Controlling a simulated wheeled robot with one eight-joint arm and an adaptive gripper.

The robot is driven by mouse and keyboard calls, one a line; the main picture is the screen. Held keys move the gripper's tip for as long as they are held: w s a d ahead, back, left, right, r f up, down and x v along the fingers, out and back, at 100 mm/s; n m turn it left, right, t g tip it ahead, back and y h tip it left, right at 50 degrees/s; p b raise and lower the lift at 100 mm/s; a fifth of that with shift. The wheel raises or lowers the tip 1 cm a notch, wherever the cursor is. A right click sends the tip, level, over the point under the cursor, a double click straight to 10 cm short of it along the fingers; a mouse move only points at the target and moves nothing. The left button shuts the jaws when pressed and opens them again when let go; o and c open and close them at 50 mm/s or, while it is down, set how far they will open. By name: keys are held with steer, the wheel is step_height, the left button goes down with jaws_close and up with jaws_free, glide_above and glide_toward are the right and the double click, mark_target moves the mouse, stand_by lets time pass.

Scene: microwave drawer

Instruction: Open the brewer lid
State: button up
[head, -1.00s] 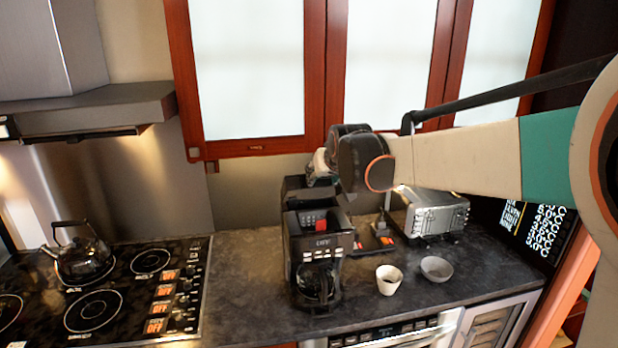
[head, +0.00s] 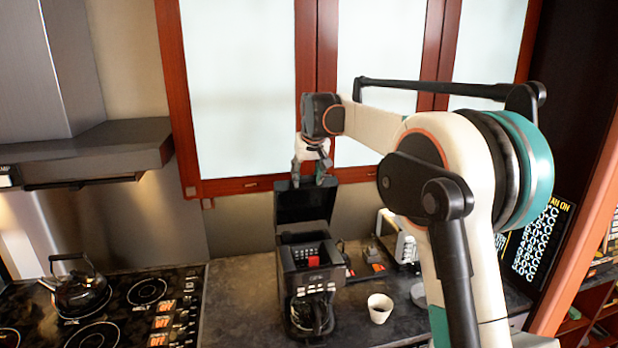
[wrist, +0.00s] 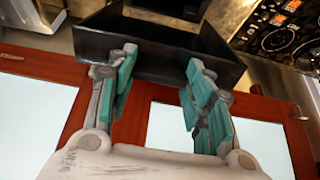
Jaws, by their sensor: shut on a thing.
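The black coffee brewer (head: 312,282) stands on the dark counter. Its lid (head: 305,204) is raised nearly upright at the back, leaving the top open with something red (head: 314,260) inside. My gripper (head: 310,180) is at the upper edge of the raised lid. In the wrist view, the lid (wrist: 150,50) is a wide dark panel at the teal-padded fingers (wrist: 161,68). The fingers are apart and shut on the lid; the exact contact points are hard to see.
Cabinets with frosted doors (head: 245,90) rise close behind my gripper. A white cup (head: 380,308) stands right of the brewer. A stove with a kettle (head: 78,287) is at left. A toaster (head: 405,245) is partly hidden by my arm.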

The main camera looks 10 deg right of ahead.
steer(key=shift+w+r, duration=0.15)
steer(key=shift+w, duration=0.25)
steer(key=o, duration=1.3)
steer(key=shift+c, duration=0.2)
steer(key=shift+o, duration=1.2)
steer(key=shift+w, duration=0.15)
steer(key=v, duration=1.2)
